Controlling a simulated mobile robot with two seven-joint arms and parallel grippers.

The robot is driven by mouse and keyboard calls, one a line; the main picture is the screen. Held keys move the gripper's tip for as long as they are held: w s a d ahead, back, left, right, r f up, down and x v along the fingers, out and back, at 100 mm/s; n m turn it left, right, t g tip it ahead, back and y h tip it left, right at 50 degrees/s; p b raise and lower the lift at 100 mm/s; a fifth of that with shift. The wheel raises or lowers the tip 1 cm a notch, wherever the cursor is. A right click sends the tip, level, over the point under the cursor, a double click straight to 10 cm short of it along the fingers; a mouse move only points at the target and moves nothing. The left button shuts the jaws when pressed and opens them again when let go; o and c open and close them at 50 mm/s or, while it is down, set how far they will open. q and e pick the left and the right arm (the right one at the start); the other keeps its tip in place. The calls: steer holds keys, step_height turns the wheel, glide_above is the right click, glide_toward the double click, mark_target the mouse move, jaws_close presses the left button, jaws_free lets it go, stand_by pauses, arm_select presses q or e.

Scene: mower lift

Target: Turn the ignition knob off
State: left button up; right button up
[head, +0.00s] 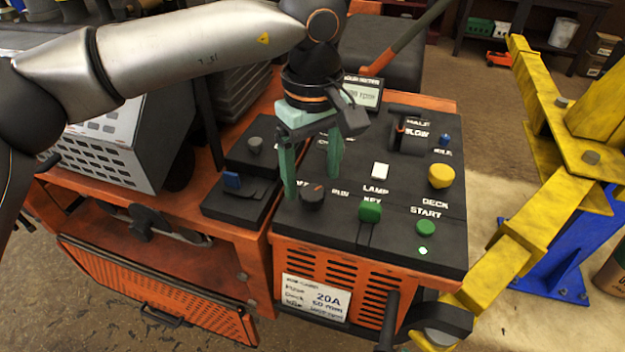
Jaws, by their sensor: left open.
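A round black knob (313,198) with an orange pointer line on top sits at the front left of the black control panel (400,242). It looks like the ignition knob. The line points toward the back right, near a partly legible label that may read RUN. My left gripper (312,186) has two teal fingers pointing down and set apart, with nothing between them. The lettering behind the fingers is partly hidden. My right gripper is not in view.
A green KEY control (370,212), green START button (425,228), yellow DECK knob (440,176) and white LAMP switch (380,170) share the panel. A small display (360,92) rises behind. Yellow lift arms (500,265) stand close on the right.

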mark_target(312, 198)
arm_select(q)
steer(key=shift+f, duration=1.4)
steer(key=shift+c, duration=0.3)
jaws_close()
